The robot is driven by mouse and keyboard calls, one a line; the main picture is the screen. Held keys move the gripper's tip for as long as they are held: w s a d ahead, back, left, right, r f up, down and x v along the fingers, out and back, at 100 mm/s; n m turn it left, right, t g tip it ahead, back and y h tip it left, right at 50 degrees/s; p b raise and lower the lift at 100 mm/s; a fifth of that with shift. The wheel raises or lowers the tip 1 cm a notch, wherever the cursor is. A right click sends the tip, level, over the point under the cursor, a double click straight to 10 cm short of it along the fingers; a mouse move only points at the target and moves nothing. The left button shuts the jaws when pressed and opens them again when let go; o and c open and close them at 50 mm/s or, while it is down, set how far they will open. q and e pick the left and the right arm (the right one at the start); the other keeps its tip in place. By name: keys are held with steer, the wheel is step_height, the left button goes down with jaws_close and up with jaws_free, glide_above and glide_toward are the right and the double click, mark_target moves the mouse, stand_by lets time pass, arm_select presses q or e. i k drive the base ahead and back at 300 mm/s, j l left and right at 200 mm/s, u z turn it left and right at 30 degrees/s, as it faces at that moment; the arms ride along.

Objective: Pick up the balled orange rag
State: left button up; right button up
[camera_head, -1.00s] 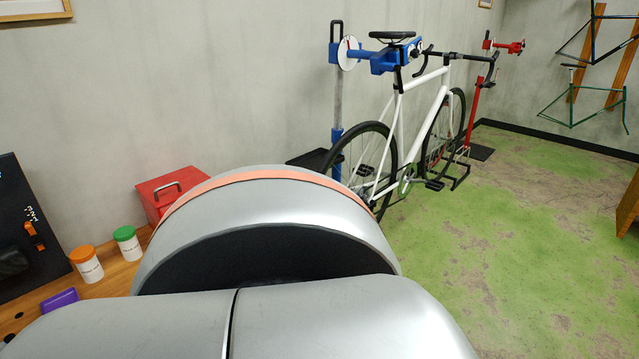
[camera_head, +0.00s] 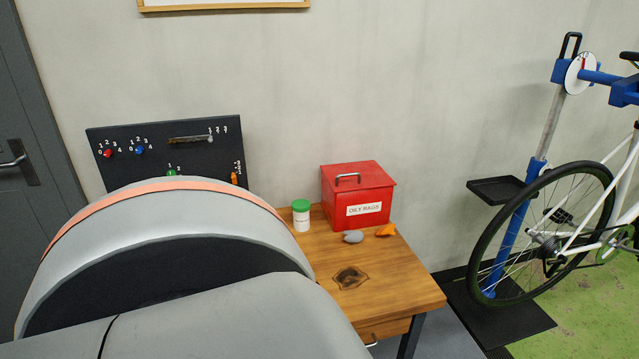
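The balled orange rag (camera_head: 386,230) lies on the wooden bench top, in front of the right part of a red box labelled "OILY RAGS" (camera_head: 358,196). A grey balled rag or lump (camera_head: 353,237) lies just to its left, a small gap apart. Neither of my grippers is in view. A large silver arm link of mine fills the lower left and hides the left part of the bench.
A white jar with a green lid (camera_head: 301,215) stands left of the box. A black tool board (camera_head: 165,150) stands behind. A bike (camera_head: 590,215) on a blue stand is at the right.

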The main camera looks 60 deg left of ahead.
mark_target(389, 229)
steer(key=u, duration=1.65)
steer(key=i+l, duration=0.15)
steer(key=l, duration=0.2)
steer(key=i+l+u, duration=0.1)
steer(key=l, duration=0.25)
steer(key=i+l+u, duration=0.1)
steer(key=l, duration=0.3)
steer(key=i+l, duration=0.2)
steer(key=l, duration=0.15)
steer(key=i+l+u, duration=0.1)
steer(key=l, duration=0.3)
